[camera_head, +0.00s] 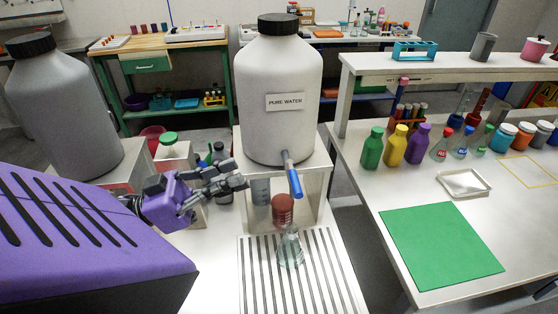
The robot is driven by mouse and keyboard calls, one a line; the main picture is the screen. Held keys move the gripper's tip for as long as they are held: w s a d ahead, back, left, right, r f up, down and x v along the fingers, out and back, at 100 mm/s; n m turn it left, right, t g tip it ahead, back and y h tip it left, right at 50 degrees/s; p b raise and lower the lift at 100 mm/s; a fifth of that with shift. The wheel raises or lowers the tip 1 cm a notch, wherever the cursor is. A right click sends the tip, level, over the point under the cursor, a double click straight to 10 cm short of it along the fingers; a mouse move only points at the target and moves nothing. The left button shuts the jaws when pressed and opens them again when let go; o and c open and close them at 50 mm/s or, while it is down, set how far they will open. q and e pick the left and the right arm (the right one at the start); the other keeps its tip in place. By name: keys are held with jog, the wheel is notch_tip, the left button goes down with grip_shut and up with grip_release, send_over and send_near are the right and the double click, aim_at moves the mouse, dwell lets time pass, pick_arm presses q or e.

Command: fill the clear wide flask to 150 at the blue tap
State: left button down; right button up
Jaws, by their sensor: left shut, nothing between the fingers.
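A clear conical flask (290,250) stands upright on the slatted drain tray (258,272), below the blue tap (294,180). A faint bluish-green tint shows low in it; its level and scale marks are too small to read. My left gripper (240,181), on a purple wrist, is shut and empty. In the picture it is left of the tap, in front of the stand's left part, apart from the flask. My right gripper is out of view.
A dark red vessel (282,209) shows just behind the flask. Another grey jar (62,115) stands at left. The right bench holds a green mat (440,245), a white tray (464,183) and several bottles. A gap separates the benches.

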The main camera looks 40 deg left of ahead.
pick_arm(q)
notch_tip(320, 180, up, 4)
send_over(294, 177)
jog(key=s, duration=0.4)
notch_tip(294, 177, down, 4)
jog(key=shift+f, duration=0.15)
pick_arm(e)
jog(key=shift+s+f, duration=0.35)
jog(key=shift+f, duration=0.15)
pick_arm(q)
jog(key=m, duration=0.1)
jog(key=f+m+g+h, duration=0.1)
jog(key=f+m, duration=0.1)
jog(key=m, duration=0.1)
jog(key=shift+s+d+f+h, duration=0.1)
jog(key=shift+s+d+h, duration=0.15)
jog(key=shift+s+h, duration=0.1)
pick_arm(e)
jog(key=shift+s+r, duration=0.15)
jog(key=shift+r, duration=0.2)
